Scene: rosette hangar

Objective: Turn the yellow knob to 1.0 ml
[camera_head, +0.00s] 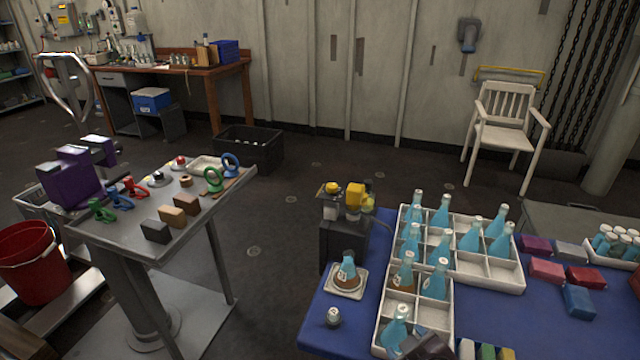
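A small dispenser device with yellow parts stands on a dark box (340,242) at the left back edge of the blue table. A small yellow cap (333,188) is at its upper left, and a larger yellow block (355,195) is beside it on the right. I cannot tell which yellow part is the knob. Any scale or ml marks are too small to read. A conical flask (347,270) with a blue upper part and brown contents stands on a pale square dish (346,292) in front of the device.
White divided trays (489,272) with blue bottles stand right of the device. A small jar (333,317) is near the blue table's (318,338) left edge. Coloured blocks lie at right. A grey cart (120,235) with tools stands left, with open floor between.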

